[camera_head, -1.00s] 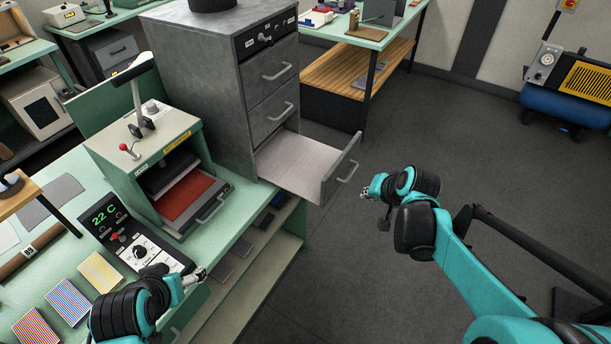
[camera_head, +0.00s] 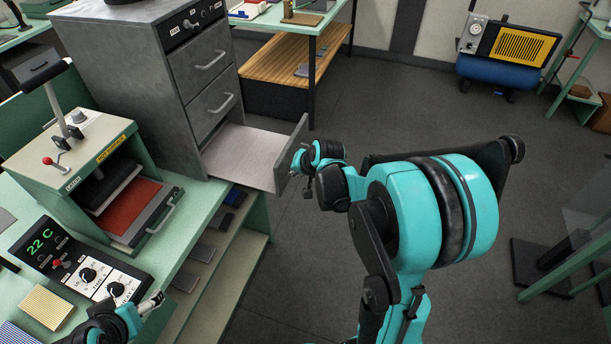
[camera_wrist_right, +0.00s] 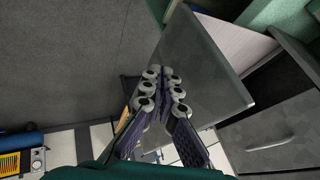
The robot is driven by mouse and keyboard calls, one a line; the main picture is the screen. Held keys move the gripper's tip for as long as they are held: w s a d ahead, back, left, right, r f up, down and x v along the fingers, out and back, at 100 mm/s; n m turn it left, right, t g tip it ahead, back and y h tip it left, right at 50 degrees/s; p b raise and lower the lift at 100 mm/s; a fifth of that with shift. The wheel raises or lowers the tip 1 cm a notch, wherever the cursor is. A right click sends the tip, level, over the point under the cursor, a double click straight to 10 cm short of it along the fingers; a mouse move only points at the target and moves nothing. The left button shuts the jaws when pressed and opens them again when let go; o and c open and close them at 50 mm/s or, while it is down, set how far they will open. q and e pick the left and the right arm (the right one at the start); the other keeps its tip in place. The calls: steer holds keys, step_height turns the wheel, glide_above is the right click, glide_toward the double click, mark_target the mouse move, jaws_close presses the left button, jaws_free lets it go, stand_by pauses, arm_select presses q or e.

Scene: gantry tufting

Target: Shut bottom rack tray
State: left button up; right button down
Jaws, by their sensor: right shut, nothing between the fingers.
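The bottom rack tray (camera_head: 245,153) is pulled out of the grey metal cabinet (camera_head: 140,75), its pale inside showing. Its upright front panel (camera_head: 292,152) also shows in the right wrist view (camera_wrist_right: 205,62). The tray's handle is hidden in both current views. My right gripper (camera_head: 297,161) is shut and empty, just off the front panel's outer side. In the right wrist view its fingertips (camera_wrist_right: 161,75) overlap the panel's edge; I cannot tell whether they touch it. My left gripper (camera_head: 156,299) is over the workbench edge at lower left; its jaws are too small to read.
Two closed drawers (camera_head: 211,97) sit above the tray. A heat press (camera_head: 110,175) and a control box (camera_head: 75,262) stand on the green bench beside the cabinet. A wood-shelved table (camera_head: 270,83) stands behind. The floor (camera_head: 400,110) right of the tray is clear.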

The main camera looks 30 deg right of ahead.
steer(key=shift+w+a, duration=0.25)
steer(key=shift+w, duration=0.05)
steer(key=w+a, duration=0.5)
steer(key=w, duration=0.1)
steer(key=w+a, duration=0.6)
steer(key=w, duration=0.1)
steer(key=w+a, duration=0.6)
steer(key=w, duration=0.1)
steer(key=shift+w+a, duration=0.15)
steer(key=shift+a, duration=0.1)
steer(key=shift+d, duration=0.1)
